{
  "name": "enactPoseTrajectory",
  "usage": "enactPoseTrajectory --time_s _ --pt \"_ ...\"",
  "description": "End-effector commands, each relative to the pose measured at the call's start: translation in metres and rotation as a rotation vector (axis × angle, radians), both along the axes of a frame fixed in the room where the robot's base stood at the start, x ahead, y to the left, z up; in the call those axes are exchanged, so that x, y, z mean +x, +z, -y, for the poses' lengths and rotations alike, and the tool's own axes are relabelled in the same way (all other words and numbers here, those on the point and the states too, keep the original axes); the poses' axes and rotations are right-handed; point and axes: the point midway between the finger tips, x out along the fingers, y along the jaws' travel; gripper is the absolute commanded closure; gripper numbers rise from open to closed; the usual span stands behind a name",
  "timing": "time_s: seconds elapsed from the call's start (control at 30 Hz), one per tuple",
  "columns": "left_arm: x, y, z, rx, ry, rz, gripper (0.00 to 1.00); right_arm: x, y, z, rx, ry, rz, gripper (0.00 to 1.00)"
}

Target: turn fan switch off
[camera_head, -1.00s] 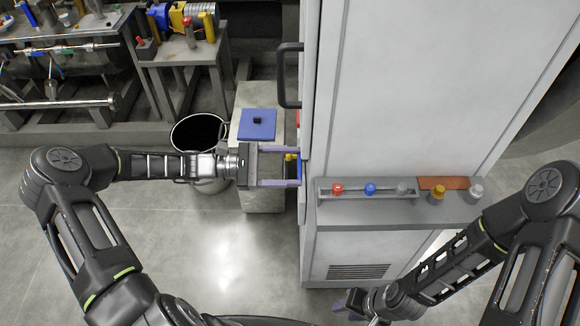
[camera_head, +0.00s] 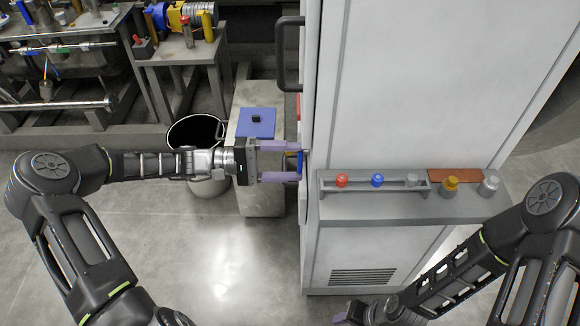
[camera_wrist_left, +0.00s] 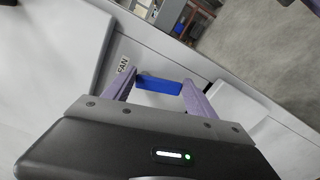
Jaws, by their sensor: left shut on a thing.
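My left gripper (camera_head: 296,162) reaches the side face of the tall grey cabinet (camera_head: 400,90). In the left wrist view its purple fingers (camera_wrist_left: 158,92) stand on either side of a blue bar-shaped switch (camera_wrist_left: 158,84) and are shut on it. A label reading FAN (camera_wrist_left: 123,65) is on the panel beside the switch. In the head view only a sliver of blue shows between the fingertips, so the switch's position is hard to read there. My right gripper (camera_head: 345,312) is low at the bottom edge, partly hidden by its arm, away from the switch.
A ledge on the cabinet front holds a rack (camera_head: 375,188) of small red, blue and grey-capped bottles, with yellow and grey ones beside it. A black cabinet handle (camera_head: 283,55) juts out above my left gripper. A bin (camera_head: 196,135) and a blue-topped block (camera_head: 257,122) stand behind.

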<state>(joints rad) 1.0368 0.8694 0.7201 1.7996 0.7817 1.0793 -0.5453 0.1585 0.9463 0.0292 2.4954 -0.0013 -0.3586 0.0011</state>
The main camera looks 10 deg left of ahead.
Motion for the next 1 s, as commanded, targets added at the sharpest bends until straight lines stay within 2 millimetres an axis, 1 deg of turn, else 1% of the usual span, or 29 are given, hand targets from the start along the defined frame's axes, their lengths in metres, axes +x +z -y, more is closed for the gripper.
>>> enactPoseTrajectory --time_s 0.03,0.1,0.4,0.6,0.97,1.0 --pt "0.001 -0.005 -0.001 0.011 0.001 0.037 0.75 0.0 -0.008 0.0 0.0 0.0 0.0 0.64" --pt "0.002 -0.005 -0.001 0.024 0.001 0.089 0.75 0.0 -0.012 0.0 0.0 0.001 0.0 0.64" --pt "0.005 -0.005 -0.002 0.062 0.001 0.237 0.75 0.0 -0.023 0.0 -0.001 0.001 0.0 0.64" --pt "0.006 -0.005 -0.002 0.07 0.001 0.27 0.75 0.0 -0.024 0.0 -0.001 0.002 0.001 0.64" --pt "0.006 -0.005 -0.002 0.072 0.0 0.275 0.75 0.0 -0.024 0.0 -0.001 0.001 0.0 0.64" --pt "0.006 -0.005 -0.002 0.072 0.0 0.275 0.31 0.0 -0.024 0.0 -0.001 0.001 0.0 0.64"
